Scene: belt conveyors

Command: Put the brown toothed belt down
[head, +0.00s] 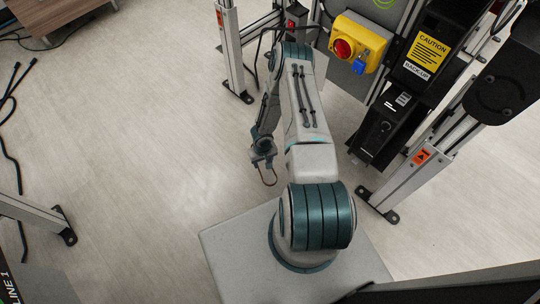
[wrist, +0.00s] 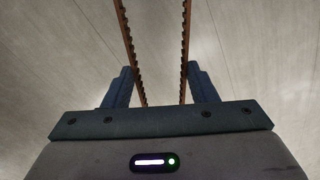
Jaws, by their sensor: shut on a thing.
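The brown toothed belt (wrist: 186,40) shows in the wrist view as two strands with teeth on their inner sides. They run from between my gripper's fingers to the top edge. My gripper (wrist: 162,82) is shut on the belt, with its two dark blue fingers outside the strands. In the head view my gripper (head: 263,152) hangs low over the floor, left of my arm. A thin loop of the belt (head: 275,180) dangles below it. The part of the belt held deep between the fingers is hidden.
Pale floor (head: 150,170) lies open to the left of my gripper. A conveyor frame with a yellow box and red knob (head: 344,48) stands at upper right. A metal leg (head: 35,215) stands at far left, near black cables (head: 12,150). A wooden cabinet (head: 50,15) is at top left.

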